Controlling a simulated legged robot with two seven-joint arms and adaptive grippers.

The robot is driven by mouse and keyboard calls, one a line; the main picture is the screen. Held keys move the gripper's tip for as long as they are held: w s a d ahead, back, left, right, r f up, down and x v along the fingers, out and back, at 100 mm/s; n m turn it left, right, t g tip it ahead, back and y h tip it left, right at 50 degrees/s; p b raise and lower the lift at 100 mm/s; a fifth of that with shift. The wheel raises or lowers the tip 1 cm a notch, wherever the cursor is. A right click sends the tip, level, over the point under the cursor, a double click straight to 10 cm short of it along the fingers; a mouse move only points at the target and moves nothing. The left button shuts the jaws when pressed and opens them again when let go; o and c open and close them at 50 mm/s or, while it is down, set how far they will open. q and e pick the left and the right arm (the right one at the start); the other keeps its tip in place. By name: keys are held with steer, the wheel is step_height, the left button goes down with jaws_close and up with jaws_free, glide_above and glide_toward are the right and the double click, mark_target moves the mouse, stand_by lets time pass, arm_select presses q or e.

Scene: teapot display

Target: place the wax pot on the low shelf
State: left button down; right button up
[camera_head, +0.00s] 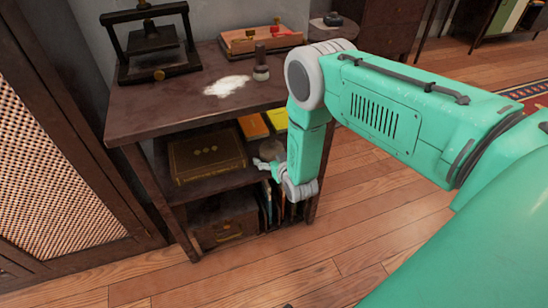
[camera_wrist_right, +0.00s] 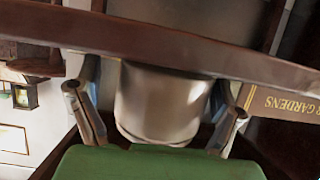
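The wax pot (camera_wrist_right: 160,105) is a pale, rounded pot between the two fingers of my right gripper in the right wrist view. Small gaps show beside it, so the fingers look open around it. A dark wooden edge hides one end of the pot. In the head view the right gripper (camera_head: 267,163) reaches in under the table top at the front right of the low shelf (camera_head: 222,182). A small brownish round shape there, likely the pot (camera_head: 270,149), is partly hidden by the gripper and arm. My left gripper is not in view.
The table top (camera_head: 160,105) overhangs the gripper closely. A large decorated book (camera_head: 205,155) lies left on the shelf, with yellow-orange books (camera_head: 253,126) behind. A stamp-like object (camera_head: 261,70) and white powder (camera_head: 227,86) are on top. A box (camera_head: 222,225) sits below.

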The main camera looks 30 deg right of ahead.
steer(key=shift+a+r, duration=0.1)
steer(key=shift+r, duration=0.2)
steer(key=s+a+r+n+g+y+p, duration=0.1)
steer(key=s+a+r+g, duration=0.1)
steer(key=s, duration=1)
steer(key=s+a+r+n+g+y+p, duration=0.1)
steer(key=s+a+g, duration=0.3)
steer(key=s, duration=0.9)
steer(key=s+a+r+n+g+p, duration=0.1)
steer(key=s+g, duration=0.5)
steer(key=s, duration=0.7)
step_height(320, 180, up, 3)
steer(key=shift+s+a+f+g+y+p, duration=0.15)
steer(key=shift+a+g+y+p, duration=0.25)
steer(key=shift+a+p, duration=0.45)
